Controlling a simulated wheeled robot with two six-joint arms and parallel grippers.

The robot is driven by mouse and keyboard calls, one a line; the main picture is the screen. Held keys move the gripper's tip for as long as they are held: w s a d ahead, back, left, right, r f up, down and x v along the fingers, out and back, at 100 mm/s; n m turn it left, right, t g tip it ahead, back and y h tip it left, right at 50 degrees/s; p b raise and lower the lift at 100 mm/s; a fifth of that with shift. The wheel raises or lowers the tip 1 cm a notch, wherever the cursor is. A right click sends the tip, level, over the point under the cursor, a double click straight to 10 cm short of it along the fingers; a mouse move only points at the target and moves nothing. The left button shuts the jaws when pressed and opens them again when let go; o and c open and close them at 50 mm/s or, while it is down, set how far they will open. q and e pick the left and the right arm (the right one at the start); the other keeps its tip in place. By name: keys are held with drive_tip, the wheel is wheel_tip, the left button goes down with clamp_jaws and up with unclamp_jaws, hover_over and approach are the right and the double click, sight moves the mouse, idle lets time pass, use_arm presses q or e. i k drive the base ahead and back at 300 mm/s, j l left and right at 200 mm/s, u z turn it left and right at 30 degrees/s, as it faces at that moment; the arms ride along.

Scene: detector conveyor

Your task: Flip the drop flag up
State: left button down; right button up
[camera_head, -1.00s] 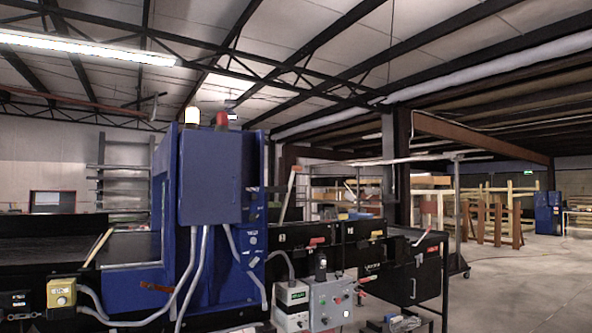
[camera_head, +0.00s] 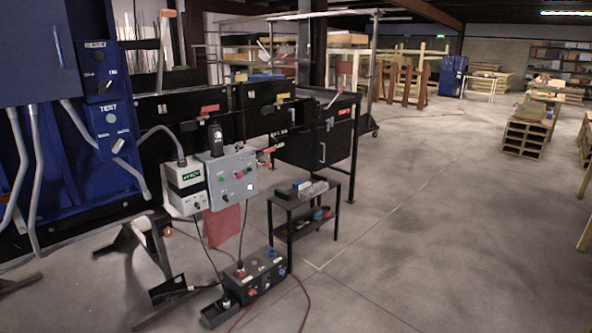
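No part is plainly marked as the drop flag, and I cannot tell which one it is. A small red plate (camera_head: 344,68) stands upright above the far right end of the black conveyor (camera_head: 170,108). A red-orange handle (camera_head: 209,109) lies nearly level on the conveyor's side, and another orange piece (camera_head: 282,95) sits further right. A red flap (camera_head: 222,226) hangs below the grey control box (camera_head: 232,176). Neither of my grippers is in view.
A blue detector cabinet (camera_head: 40,50) fills the left. A small black table (camera_head: 305,196) with items stands before the conveyor. A black switch box (camera_head: 255,275), a pedal (camera_head: 170,290) and cables lie on the floor.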

sight(165, 14)
drive_tip(key=i, duration=2.1)
drive_tip(key=i+l+u, duration=0.3)
drive_tip(key=i+u, duration=0.2)
drive_tip(key=i, duration=0.3)
drive_tip(key=i+l+u, duration=0.45)
drive_tip(key=i+l, duration=0.15)
drive_tip(key=i, duration=0.15)
drive_tip(key=i+l+u, duration=0.5)
drive_tip(key=i+l, duration=0.15)
drive_tip(key=l, duration=0.2)
